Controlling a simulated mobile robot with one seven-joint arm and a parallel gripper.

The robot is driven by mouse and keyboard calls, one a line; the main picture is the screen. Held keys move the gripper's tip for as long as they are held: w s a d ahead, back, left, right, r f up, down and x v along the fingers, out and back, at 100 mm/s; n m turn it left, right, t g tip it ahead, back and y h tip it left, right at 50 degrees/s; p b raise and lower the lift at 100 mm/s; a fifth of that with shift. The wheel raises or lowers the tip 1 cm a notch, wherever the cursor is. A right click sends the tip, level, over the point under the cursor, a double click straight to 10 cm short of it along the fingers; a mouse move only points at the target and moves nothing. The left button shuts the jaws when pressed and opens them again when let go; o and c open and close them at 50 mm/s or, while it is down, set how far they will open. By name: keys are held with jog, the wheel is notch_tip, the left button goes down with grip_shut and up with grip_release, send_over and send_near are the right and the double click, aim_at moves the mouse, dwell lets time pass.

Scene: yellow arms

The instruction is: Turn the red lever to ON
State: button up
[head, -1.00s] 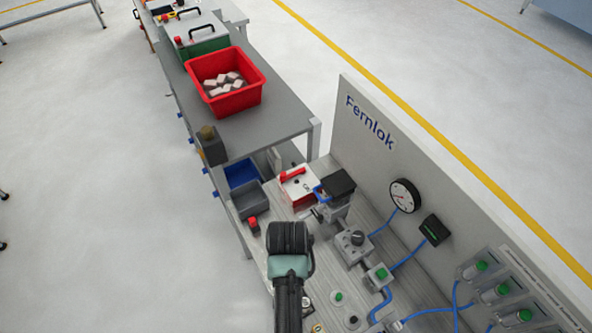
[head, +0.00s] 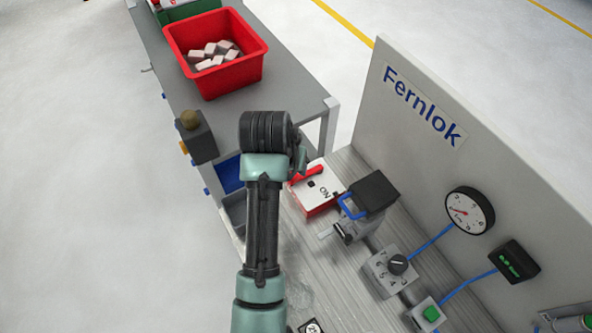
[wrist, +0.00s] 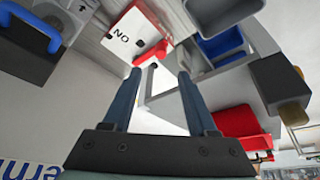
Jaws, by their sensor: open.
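The red lever (head: 308,174) lies across a white-topped switch box (head: 318,206) with red sides and "ON" printed on top, in the head view. The lever lies along the box's far side, away from the ON print. In the wrist view the red lever (wrist: 150,54) and the box (wrist: 125,30) appear upside down, just beyond the fingertips. My gripper (wrist: 157,76) is open, its two dark fingers apart with nothing between them. The lever looks ahead of the fingers; I see no contact. In the head view my arm hides the fingers.
A grey valve unit with a blue handle (head: 350,206) stands right of the box. A dial block (head: 390,268) and the Fernlok panel (head: 480,165) are further right. A table with a red bin (head: 220,80) is beyond. Blue and grey bins sit left, partly behind my arm.

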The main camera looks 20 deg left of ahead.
aim_at(294, 175)
jog(key=x, duration=1)
jog(key=shift+a+f, duration=0.1)
grip_shut()
dwell(1.2)
